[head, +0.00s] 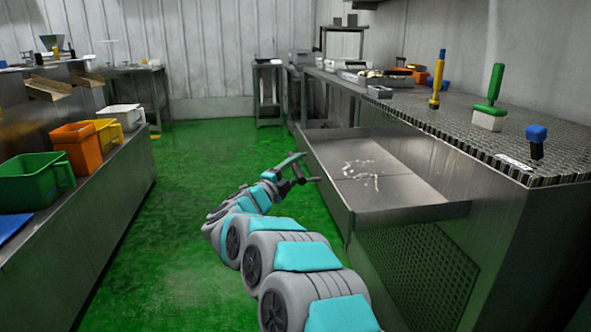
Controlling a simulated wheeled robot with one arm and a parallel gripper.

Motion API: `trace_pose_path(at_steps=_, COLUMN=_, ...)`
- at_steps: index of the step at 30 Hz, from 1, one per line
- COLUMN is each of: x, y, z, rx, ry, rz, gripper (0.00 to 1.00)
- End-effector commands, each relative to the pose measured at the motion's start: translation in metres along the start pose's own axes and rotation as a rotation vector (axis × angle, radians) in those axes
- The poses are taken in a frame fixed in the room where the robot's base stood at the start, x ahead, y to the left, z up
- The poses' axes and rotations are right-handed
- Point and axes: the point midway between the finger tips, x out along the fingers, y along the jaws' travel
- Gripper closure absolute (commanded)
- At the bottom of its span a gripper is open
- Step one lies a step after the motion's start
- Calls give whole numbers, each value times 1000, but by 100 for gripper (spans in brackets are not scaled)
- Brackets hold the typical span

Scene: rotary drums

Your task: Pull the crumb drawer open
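The crumb drawer (408,211) is a wide, shallow metal tray under the counter at the right. It stands pulled out to the left, with its inside in view and pale crumbs (362,172) on its floor. My gripper (312,179) is beside the drawer's left, outer edge and overlaps it in the picture. The fingers are small and dark here, so I cannot tell whether they are open or shut or touch the drawer. Any handle on the drawer's outer face is hidden.
The counter (450,113) above the drawer carries a yellow-and-blue tool (437,78), a green-handled brush (490,100) and a blue-topped object (536,140). At the left, a bench (75,205) holds green, orange and yellow bins. Green floor (190,165) lies clear between.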

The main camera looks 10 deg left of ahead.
Motion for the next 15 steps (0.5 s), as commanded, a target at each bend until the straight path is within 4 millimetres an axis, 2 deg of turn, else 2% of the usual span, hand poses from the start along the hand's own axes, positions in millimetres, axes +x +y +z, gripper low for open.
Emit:
trace_pose_path(at_steps=9, x=-2, y=0, z=0, rx=0, ry=0, rz=0, gripper=41)
trace_pose_path(at_steps=15, x=-20, y=0, z=0, rx=0, ry=1, rz=0, gripper=41)
